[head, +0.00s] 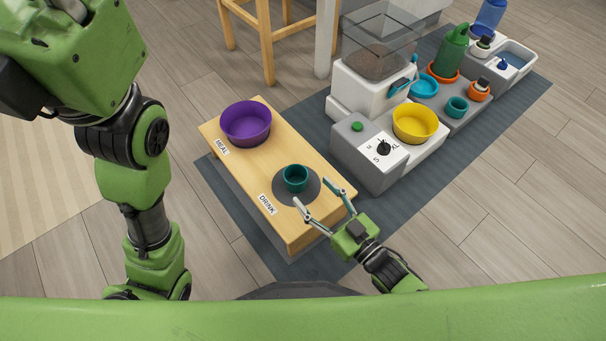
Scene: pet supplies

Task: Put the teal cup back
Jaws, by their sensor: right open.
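A small teal cup (295,179) stands upright on a dark grey round pad (276,191) at the DRINK end of a low wooden feeding stand. My right gripper (312,193) is open, its two fingers pointing at the cup from the lower right. The fingertips are close to the cup, over or beside the pad; I cannot tell whether they touch it. A second teal cup (457,107) stands on the grey station at the back right. My left arm's links show at the left, but its gripper does not.
A purple bowl (246,124) sits at the MEAL end of the wooden stand (233,161). A food dispenser (366,90) with a knob and a yellow bowl (415,124) stands to the right. Open floor lies at right.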

